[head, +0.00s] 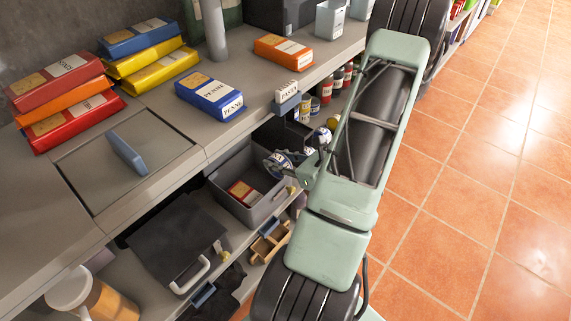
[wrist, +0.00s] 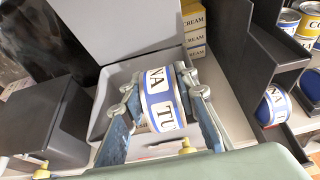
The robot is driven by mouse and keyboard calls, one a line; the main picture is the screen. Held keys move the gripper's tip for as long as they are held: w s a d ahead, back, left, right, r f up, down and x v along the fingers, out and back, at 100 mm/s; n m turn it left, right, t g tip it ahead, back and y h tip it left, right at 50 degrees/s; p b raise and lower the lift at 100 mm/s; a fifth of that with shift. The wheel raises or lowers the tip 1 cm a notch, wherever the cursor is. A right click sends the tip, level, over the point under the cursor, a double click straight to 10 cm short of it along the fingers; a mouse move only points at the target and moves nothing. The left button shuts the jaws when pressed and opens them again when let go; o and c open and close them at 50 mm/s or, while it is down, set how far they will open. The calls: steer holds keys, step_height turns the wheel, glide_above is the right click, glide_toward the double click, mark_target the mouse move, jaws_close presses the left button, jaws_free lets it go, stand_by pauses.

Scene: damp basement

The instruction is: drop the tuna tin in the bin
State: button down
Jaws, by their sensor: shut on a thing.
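The grey open bin (head: 247,211) stands on the shelf below the worktop with a red box inside. In the wrist view the bin (wrist: 105,98) lies behind and below the tin. The tin appears over the bin's far right part; its exact height above the rim is unclear.
A dark lidded box (head: 175,240) with a pale handle stands left of the bin. A dark rack (wrist: 232,62) stands right of it, with another tuna tin (wrist: 272,104) beside it. The worktop edge (head: 205,160) overhangs the shelf. The tiled floor (head: 460,200) is clear.

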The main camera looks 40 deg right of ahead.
steer(key=w+a, duration=0.2)
steer(key=w, duration=1)
steer(key=f+b, duration=0.2)
steer(key=f, duration=0.1)
steer(key=f+b, duration=0.3)
steer(key=shift+s+d+f, duration=0.1)
steer(key=shift+d+f, duration=0.1)
steer(key=c, duration=1.5)
jaws_free()
steer(key=shift+o, duration=0.2)
steer(key=shift+s, duration=0.1)
steer(key=v, duration=1.2)
